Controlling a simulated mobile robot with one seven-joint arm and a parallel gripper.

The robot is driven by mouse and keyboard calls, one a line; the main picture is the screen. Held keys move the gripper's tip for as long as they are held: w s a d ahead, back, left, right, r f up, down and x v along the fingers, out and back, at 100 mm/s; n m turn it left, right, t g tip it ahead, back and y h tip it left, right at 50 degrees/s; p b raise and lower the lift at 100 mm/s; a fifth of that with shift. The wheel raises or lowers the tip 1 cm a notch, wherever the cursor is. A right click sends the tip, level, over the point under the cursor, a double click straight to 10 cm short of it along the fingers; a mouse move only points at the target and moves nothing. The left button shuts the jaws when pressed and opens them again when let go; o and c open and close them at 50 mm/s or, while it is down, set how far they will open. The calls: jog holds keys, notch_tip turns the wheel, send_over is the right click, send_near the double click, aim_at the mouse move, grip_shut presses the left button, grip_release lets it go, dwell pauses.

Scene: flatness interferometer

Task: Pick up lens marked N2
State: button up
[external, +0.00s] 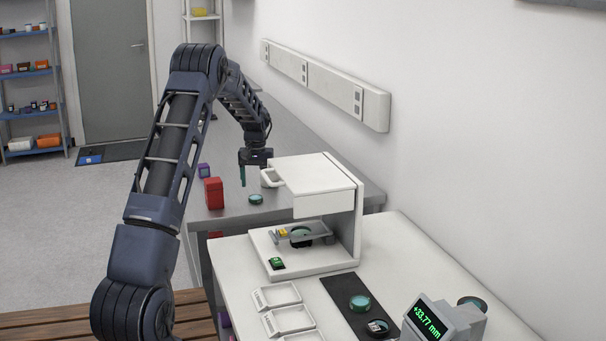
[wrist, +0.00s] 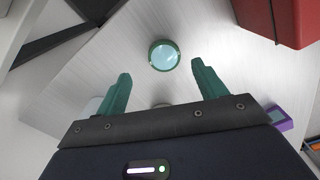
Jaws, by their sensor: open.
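A round lens with a green rim and pale blue glass (wrist: 164,55) lies flat on the grey bench, just beyond my fingertips in the wrist view. It also shows in the external view (external: 256,199), below and slightly right of my gripper. No N2 marking is readable. My gripper (wrist: 161,70) has its two green fingers apart with nothing between them. In the external view my gripper (external: 248,178) hangs above the bench, apart from the lens. Other green-rimmed round pieces, one on the dark mat (external: 360,303), are on the nearer white table; their marks are unreadable.
A red container (external: 213,192) stands left of the lens, with a small purple box (external: 203,170) behind it. A white instrument with an overhanging top (external: 318,180) stands close on the right.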

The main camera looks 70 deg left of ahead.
aim_at(255, 195)
jog(key=f, duration=0.5)
jog(key=shift+s+a, duration=0.2)
jog(key=shift+s, duration=0.1)
jog(key=shift+r, duration=0.1)
jog(key=shift+c, duration=0.2)
jog(key=c, duration=1)
